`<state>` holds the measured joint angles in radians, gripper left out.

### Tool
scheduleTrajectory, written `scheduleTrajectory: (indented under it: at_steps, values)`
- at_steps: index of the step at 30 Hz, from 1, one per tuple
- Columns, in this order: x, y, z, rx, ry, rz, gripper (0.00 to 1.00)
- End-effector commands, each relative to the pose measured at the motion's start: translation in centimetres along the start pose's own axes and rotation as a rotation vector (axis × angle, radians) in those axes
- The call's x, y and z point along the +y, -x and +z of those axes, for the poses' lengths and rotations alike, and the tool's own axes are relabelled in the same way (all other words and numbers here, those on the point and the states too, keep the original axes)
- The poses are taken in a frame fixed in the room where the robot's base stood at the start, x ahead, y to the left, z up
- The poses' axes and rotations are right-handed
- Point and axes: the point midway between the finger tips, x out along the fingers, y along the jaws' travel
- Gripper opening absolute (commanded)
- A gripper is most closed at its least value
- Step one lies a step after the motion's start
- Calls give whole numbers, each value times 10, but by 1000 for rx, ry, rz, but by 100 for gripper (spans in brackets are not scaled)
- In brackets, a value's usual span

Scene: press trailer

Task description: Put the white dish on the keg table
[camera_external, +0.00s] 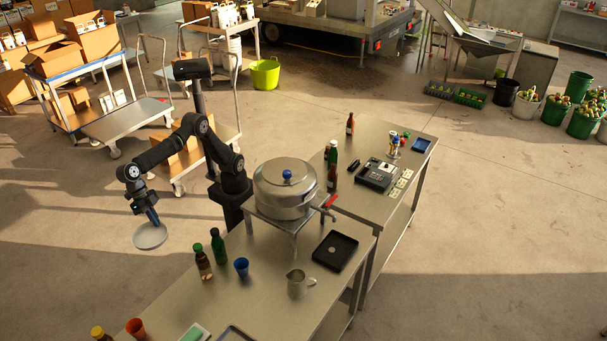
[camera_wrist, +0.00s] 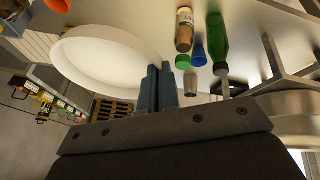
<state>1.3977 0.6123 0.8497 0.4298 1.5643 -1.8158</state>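The white dish (camera_external: 150,236) is a shallow round dish, held in the air left of the near table in the external view. My gripper (camera_external: 154,219) is above it, with its fingers at the rim. In the wrist view the dish (camera_wrist: 72,57) is tilted, and my gripper's blue fingers (camera_wrist: 156,88) are closed together on its rim. A steel keg (camera_external: 285,190) with a blue knob and red-handled tap stands on a low metal stand. The stand appears to rest on the far end of the near steel table (camera_external: 262,305), which I take as the keg table.
The near table carries a brown bottle (camera_external: 203,262), green bottle (camera_external: 218,246), blue cup (camera_external: 241,267), metal jug (camera_external: 298,283), black tray (camera_external: 335,251) and orange cup (camera_external: 136,328). Its middle has bare surface. A second table (camera_external: 385,205) holds a cash register (camera_external: 377,175).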

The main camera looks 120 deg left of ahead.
Motion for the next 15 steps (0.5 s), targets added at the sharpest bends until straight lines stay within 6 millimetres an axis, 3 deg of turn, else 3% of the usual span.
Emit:
scheduleTrajectory:
  at_steps: [1, 6, 15]
  values:
    - [-2, 5, 9, -2, -10, 5, 0]
    - [-9, -29, 18, 0, -7, -2, 0]
    - [-29, -114, 52, 0, -8, -3, 0]
